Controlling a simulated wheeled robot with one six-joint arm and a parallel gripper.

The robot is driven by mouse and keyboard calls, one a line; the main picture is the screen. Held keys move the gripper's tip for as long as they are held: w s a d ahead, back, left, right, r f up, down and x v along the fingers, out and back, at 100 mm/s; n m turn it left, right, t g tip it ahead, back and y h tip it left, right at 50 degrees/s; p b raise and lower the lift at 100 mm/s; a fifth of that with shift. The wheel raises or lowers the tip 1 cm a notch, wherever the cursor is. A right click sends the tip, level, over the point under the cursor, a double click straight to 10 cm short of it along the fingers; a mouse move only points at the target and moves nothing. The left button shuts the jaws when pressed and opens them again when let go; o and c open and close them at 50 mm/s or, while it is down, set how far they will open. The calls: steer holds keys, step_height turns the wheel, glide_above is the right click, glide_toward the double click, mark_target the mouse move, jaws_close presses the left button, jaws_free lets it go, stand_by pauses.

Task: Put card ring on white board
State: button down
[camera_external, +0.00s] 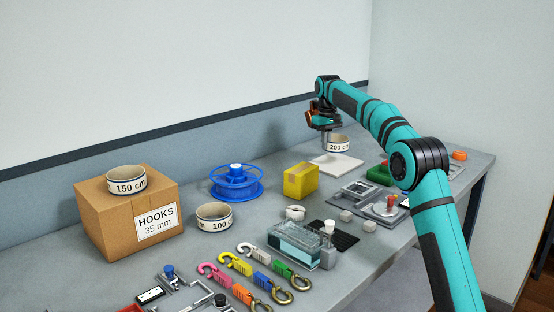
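A card ring (339,146) marked "200 cm" is at my gripper (326,137), whose fingers meet the ring's left wall. The gripper looks shut on that wall, though the fingertips are small here and partly hidden. The ring appears upright and a little above the far part of the white board (345,168), a flat pale plate on the bench. The exact gap between ring and board is hard to tell. Nothing else lies on the visible part of the board.
Left of the board stand a yellow box (300,182) and a blue spool (236,187). Other rings are the "150 cm" ring (127,184) on a cardboard box (105,222) and the "100" ring (214,220). Grey trays (356,192) lie in front; a green item (379,175) is right.

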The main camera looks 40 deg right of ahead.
mark_target(325, 165)
steer(key=shift+f, duration=2.8)
steer(key=shift+f, duration=0.15)
steer(key=c, duration=1.7)
jaws_free()
step_height(325, 165, up, 12)
steer(key=shift+r, duration=0.15)
steer(key=shift+a, duration=0.1)
